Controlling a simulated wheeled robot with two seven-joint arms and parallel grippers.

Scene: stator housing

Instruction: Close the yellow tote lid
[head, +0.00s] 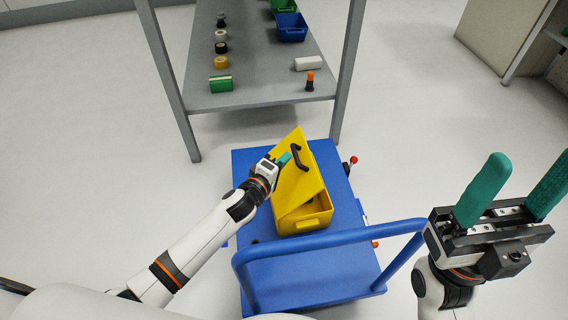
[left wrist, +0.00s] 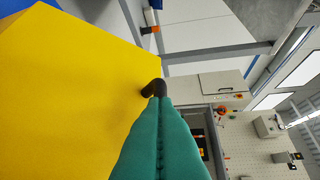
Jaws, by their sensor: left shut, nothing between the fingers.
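The yellow tote (head: 317,218) sits on the blue cart. Its yellow lid (head: 296,188) is tilted up and partly open, with a dark gap to the inside at the front right. A black handle (head: 299,158) is on the lid. My left gripper (head: 287,157) is shut and empty, at the lid's upper left side near the handle. In the left wrist view, the lid (left wrist: 70,90) fills the left, and the shut teal fingertips (left wrist: 160,99) overlap the dark handle (left wrist: 151,89); whether they touch cannot be told. My right gripper (head: 531,172) is open and empty at the right, away from the tote.
The blue cart (head: 262,275) has a blue push rail (head: 330,241) across its near side, between me and the tote. Floor is clear on both sides.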

